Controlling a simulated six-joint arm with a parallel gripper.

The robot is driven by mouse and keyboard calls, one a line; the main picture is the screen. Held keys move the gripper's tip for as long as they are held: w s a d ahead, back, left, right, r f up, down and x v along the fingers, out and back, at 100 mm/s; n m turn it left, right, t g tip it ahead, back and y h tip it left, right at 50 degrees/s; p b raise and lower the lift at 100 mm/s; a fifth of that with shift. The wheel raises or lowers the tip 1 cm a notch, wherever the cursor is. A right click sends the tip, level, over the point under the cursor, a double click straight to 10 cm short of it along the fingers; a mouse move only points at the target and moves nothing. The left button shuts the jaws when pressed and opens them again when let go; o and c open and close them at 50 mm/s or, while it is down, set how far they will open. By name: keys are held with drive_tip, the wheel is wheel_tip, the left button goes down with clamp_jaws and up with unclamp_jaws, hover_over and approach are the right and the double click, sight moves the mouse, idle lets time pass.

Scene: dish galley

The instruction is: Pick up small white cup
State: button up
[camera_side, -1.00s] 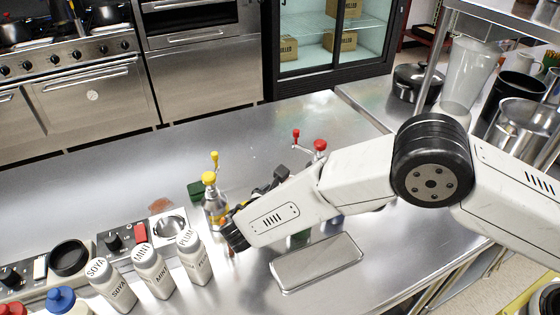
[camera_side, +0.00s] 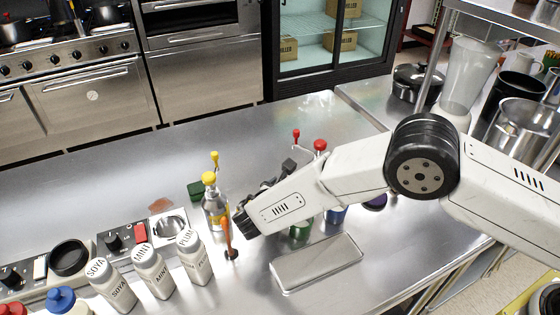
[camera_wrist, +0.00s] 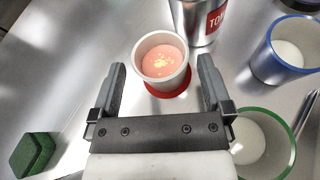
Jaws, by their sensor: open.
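A small white cup (camera_wrist: 141,77) with a pink inside and yellow bits stands on a red round patch (camera_wrist: 180,91) in the wrist view. My gripper (camera_wrist: 161,66) is open, with one finger on each side of the cup in that picture. Gaps show between the fingers and the cup, and I cannot tell how far down they reach. In the side view my gripper (camera_side: 240,221) points left over the steel counter. The cup is not seen there, likely hidden by my arm.
A can with a red label (camera_wrist: 214,17) stands just behind the cup. A blue-rimmed cup (camera_wrist: 282,50) and green-rimmed cup (camera_wrist: 262,145) stand at right. A green sponge (camera_wrist: 32,154) lies at left. Sauce bottles (camera_side: 194,258) and a metal tray (camera_side: 316,264) are nearby.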

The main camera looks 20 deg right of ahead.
drive_tip(key=shift+x, duration=1.55)
drive_tip(key=c, duration=1.3)
drive_tip(key=shift+r, duration=0.35)
drive_tip(key=shift+r, duration=1.15)
drive_tip(key=s+d+r, duration=0.4)
drive_tip(key=s+r, duration=0.6)
drive_tip(key=s, duration=0.3)
drive_tip(key=shift+s, duration=0.2)
idle(2.0)
